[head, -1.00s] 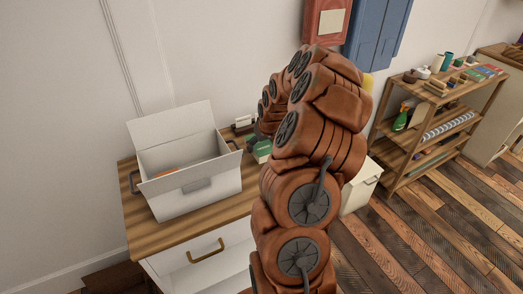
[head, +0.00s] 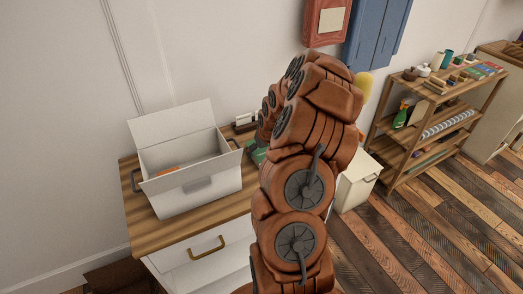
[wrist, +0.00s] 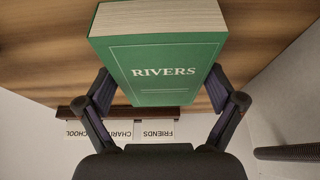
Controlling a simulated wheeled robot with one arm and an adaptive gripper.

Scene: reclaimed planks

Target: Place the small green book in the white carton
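The small green book (wrist: 165,62), lettered RIVERS, is in the middle of the wrist view with its pale page edge toward the top. My gripper (wrist: 160,88) has one finger on each side of it, spread about the book's width. The fingers look close to its sides; contact is not clear. In the head view a bit of green (head: 257,155) shows on the cabinet top, mostly hidden by my arm. The white carton (head: 202,190) stands on the cabinet at left, its back flap up, with something orange inside.
The wooden cabinet top (head: 160,232) bears the carton. Signs lettered FRIENDS and SCHOOL (wrist: 157,134) appear upside down past the book. A wooden shelf (head: 425,130) stands at right, and a pale bin (head: 357,185) is behind my arm. Plank floor is clear at right.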

